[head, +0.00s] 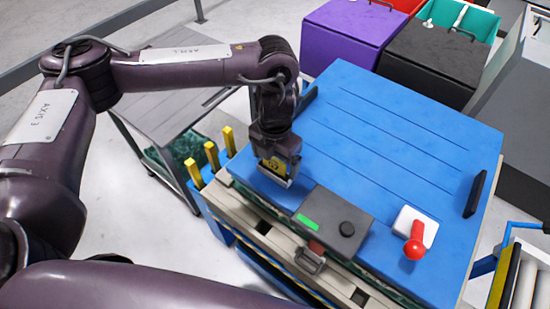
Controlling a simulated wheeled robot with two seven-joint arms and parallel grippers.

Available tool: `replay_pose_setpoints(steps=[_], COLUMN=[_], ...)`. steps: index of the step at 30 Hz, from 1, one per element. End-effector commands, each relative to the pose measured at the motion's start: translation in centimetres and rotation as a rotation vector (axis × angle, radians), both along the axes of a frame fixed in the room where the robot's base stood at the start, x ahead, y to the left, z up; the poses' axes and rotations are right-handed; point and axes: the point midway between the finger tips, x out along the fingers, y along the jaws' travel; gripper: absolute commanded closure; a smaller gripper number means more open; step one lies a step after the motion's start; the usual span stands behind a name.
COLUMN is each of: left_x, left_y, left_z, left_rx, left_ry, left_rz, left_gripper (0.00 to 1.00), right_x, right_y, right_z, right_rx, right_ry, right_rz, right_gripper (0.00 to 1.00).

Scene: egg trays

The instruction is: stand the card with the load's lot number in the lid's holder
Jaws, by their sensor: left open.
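The blue lid (390,130) lies flat on top of a crate, with shallow grooves across it. My left gripper (274,180) points down over the lid's near left edge, close above or at its surface; I cannot tell whether it touches. A yellow patch with dark marks shows at the gripper's lower end; I cannot tell whether it is a card or part of the gripper. The gripper is open. I cannot make out a numbered card or a card holder with certainty. My right gripper is out of view.
On the lid are a grey box (322,207) with a green strip and black knob, a red-knobbed lever (416,240) on a white base, and a black bar (475,194). Yellow posts (212,157) stand left. Purple (343,40) and black (432,62) bins stand behind.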

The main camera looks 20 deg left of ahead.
Motion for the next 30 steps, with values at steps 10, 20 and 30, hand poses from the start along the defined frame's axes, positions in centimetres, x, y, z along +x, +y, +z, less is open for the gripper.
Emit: replay_pose_setpoints(steps=[10, 20, 30], left_x=[0.2, 0.1, 0.0], left_y=[0.0, 0.0, 0.0], left_z=[4.6, 7.6, 7.7], left_rx=[0.000, 0.001, 0.000], left_ry=[-0.006, -0.001, 0.000], left_rz=[-0.002, 0.000, 0.000], left_gripper=[0.12, 0.12, 0.12], right_x=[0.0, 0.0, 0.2], right_y=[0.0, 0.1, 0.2], right_z=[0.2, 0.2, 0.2], right_rx=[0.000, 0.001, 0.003], right_ry=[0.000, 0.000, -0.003], right_rz=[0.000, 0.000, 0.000], right_gripper=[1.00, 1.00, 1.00])
